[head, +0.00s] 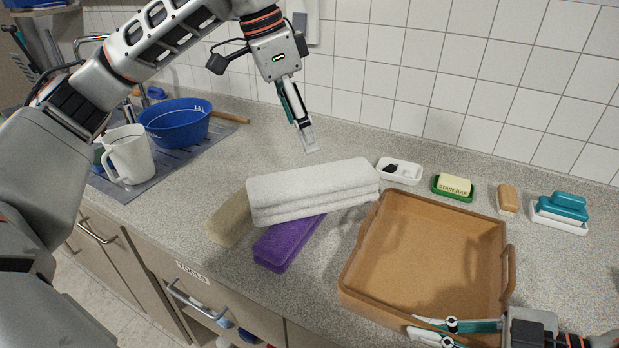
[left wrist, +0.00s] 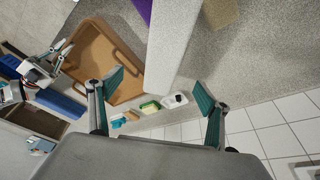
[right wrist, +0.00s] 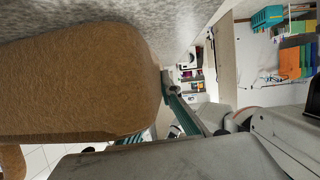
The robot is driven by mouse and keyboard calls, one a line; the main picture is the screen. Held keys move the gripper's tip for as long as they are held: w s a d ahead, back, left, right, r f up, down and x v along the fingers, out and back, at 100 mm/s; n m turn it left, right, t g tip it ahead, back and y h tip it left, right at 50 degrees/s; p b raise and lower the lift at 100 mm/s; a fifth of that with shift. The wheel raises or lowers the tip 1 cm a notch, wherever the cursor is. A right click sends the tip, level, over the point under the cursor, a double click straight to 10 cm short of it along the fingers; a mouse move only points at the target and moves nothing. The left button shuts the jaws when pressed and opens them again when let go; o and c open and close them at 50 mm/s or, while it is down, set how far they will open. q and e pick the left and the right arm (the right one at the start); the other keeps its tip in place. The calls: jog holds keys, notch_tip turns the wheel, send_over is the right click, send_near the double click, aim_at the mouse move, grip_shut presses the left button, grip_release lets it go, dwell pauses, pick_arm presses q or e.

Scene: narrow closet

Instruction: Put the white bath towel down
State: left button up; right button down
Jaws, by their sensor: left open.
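The white bath towel (head: 312,190), folded into a thick slab, lies tilted across a purple block (head: 288,243) and a beige block (head: 230,218), its right end at the tan tray's (head: 428,199) left rim. My left gripper (head: 310,150) is above and behind the towel, open and empty. In the left wrist view the towel (left wrist: 172,45) lies beyond the spread fingers, apart from them. My right gripper (head: 412,326) is at the tray's front right wall, its fingers apart. The tray wall fills much of the right wrist view (right wrist: 80,80); I cannot tell whether the fingers touch it.
Along the tiled wall are a white dish (head: 400,171), a stain bar in a green dish (head: 453,187), a tan bar (head: 508,198) and a teal brush (head: 562,209). A blue basin (head: 175,122) and white jug (head: 128,154) stand left. Counter behind the towel is clear.

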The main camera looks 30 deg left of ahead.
pick_arm(q)
jog(key=w+d+g+y, duration=0.1)
jog(key=d, duration=0.1)
jog(key=g+y, duration=0.1)
send_over(315, 175)
jog(key=f, duration=0.6)
jog(key=shift+s+f, duration=0.25)
jog(key=shift+f, duration=0.15)
jog(key=shift+w+f, duration=0.15)
jog(key=shift+f, duration=1.35)
jog(key=shift+w+f, duration=0.1)
jog(key=shift+f, duration=1.4)
jog(key=c, duration=1.8)
notch_tip(315, 175, up, 10)
jog(key=shift+r, duration=0.1)
